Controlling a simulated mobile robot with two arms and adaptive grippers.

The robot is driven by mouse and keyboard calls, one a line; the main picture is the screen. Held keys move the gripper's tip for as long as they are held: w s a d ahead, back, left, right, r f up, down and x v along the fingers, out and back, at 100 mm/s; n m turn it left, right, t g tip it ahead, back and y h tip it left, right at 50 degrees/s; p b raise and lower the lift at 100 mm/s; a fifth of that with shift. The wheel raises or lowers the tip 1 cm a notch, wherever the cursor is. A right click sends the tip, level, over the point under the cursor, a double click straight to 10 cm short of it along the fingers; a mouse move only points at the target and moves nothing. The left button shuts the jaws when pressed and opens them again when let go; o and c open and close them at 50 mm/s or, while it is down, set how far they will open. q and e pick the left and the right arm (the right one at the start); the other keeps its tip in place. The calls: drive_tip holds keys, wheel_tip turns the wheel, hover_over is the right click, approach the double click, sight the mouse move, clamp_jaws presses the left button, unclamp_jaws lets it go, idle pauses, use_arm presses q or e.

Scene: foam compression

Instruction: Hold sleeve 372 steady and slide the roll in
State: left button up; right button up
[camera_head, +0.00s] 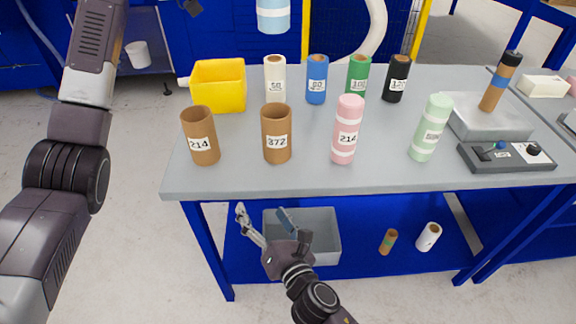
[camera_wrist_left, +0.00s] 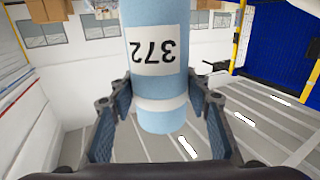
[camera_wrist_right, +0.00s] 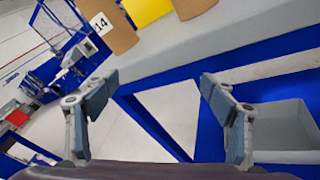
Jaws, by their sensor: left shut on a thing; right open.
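The brown cardboard sleeve 372 (camera_head: 277,150) stands upright on the grey table, its open top up. My left gripper (camera_wrist_left: 160,112) is shut on a light blue roll labelled 372 (camera_wrist_left: 155,20). The label is upside down in the left wrist view. The roll (camera_head: 273,14) hangs at the top of the head view, above the table's far side and apart from the sleeve; its upper part is cut off. My right gripper (camera_head: 263,213) is open and empty, below and in front of the table edge; it also shows in the right wrist view (camera_wrist_right: 158,90).
Brown sleeve 214 (camera_head: 200,150) stands left of sleeve 372, and a pink roll (camera_head: 345,120) and a mint roll (camera_head: 432,125) stand right. Behind are a yellow bin (camera_head: 218,90) and several small tubes. A grey bin (camera_head: 325,225) sits on the lower shelf.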

wheel_tip(320, 180, up, 5)
drive_tip(key=n+t, duration=0.1)
drive_tip(key=n, duration=0.1)
drive_tip(key=n+t+h, duration=0.1)
drive_tip(key=n+h, duration=0.1)
drive_tip(key=h, duration=0.1)
approach(277, 135)
drive_tip(key=f, duration=0.1)
drive_tip(key=w+f, duration=0.1)
drive_tip(key=f, duration=0.1)
drive_tip(key=shift+w+d+f, duration=0.1)
drive_tip(key=shift+w+d, duration=0.05)
drive_tip(key=shift+w, duration=0.4)
drive_tip(key=w, duration=0.3)
drive_tip(key=w+a, duration=0.1)
drive_tip(key=w, duration=0.3)
drive_tip(key=w+a, duration=0.1)
drive_tip(key=w, duration=0.3)
drive_tip(key=shift+w+a, duration=0.1)
drive_tip(key=shift+c, duration=0.2)
drive_tip(key=c, duration=1.3)
drive_tip(key=shift+o, duration=0.2)
